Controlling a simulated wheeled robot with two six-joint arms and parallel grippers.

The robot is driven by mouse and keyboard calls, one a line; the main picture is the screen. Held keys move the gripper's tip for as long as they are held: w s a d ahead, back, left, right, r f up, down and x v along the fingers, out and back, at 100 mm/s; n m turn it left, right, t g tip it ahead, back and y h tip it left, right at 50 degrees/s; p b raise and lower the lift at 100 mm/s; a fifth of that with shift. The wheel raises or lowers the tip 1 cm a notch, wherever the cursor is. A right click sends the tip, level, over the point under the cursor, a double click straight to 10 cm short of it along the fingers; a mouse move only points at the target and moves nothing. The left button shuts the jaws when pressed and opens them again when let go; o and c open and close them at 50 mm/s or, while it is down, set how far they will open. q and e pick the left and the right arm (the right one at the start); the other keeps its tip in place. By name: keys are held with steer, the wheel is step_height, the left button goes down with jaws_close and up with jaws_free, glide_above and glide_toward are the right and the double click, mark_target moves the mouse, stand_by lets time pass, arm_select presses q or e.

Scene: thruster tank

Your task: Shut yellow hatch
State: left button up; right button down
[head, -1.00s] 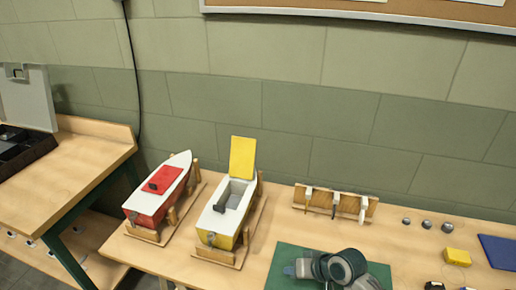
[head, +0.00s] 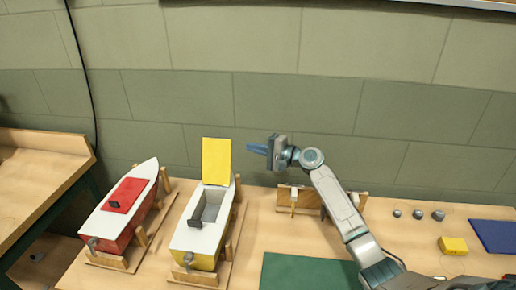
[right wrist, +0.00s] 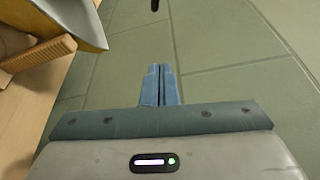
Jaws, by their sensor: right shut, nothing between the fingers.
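The yellow hatch (head: 217,160) stands upright, open, at the far end of the white and yellow boat (head: 198,238). The boat's grey compartment (head: 211,206) is uncovered. My right gripper (head: 250,149) is shut and empty, raised to the right of the hatch, with its blue fingers pointing left towards it and a small gap between them. In the right wrist view the closed blue fingers (right wrist: 161,85) point at the bare wall, and part of a boat on its wooden cradle shows at the upper left (right wrist: 85,22). My left gripper is not in view.
A red and white boat (head: 123,212) with its red hatch lying flat stands to the left. A wooden tool rack (head: 309,198) is behind my right arm. A green mat (head: 308,272), yellow block (head: 452,245) and blue sheet (head: 494,235) lie to the right.

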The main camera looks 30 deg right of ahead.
mark_target(218, 161)
steer(key=w+a+p, duration=0.1)
steer(key=a+p, duration=0.3)
steer(key=a, duration=0.2)
steer(key=shift+w, duration=0.35)
steer(key=shift+r, duration=0.15)
